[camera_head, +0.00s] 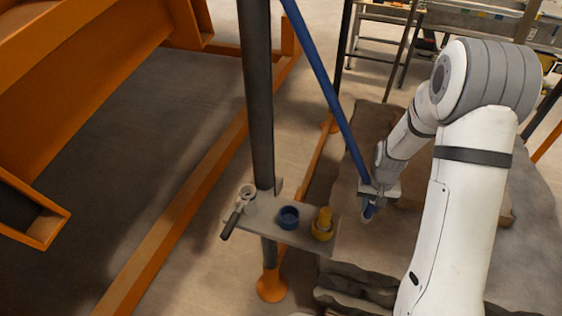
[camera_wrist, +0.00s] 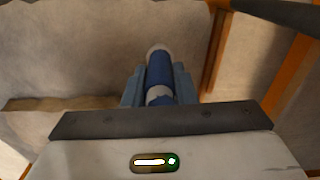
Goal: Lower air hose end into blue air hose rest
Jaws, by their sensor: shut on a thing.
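The blue air hose (camera_head: 325,85) runs down from the top of the head view to my gripper (camera_head: 369,207). My gripper is shut on the hose near its end. In the wrist view the blue hose end (camera_wrist: 160,68) with its pale tip sits between the fingers of my gripper (camera_wrist: 160,84). The blue air hose rest (camera_head: 288,218) is a round cup in the middle of a small grey shelf (camera_head: 262,226). In the head view my gripper is to the right of the rest, apart from it. The rest cannot be made out in the wrist view.
A yellow holder (camera_head: 322,229) with a yellow piece stands right of the blue rest. A dark-handled tool (camera_head: 235,214) lies at the shelf's left. A dark post (camera_head: 258,100) rises behind the shelf. Grey rocks (camera_head: 370,285) lie below my gripper. Orange beams (camera_head: 190,205) stand left.

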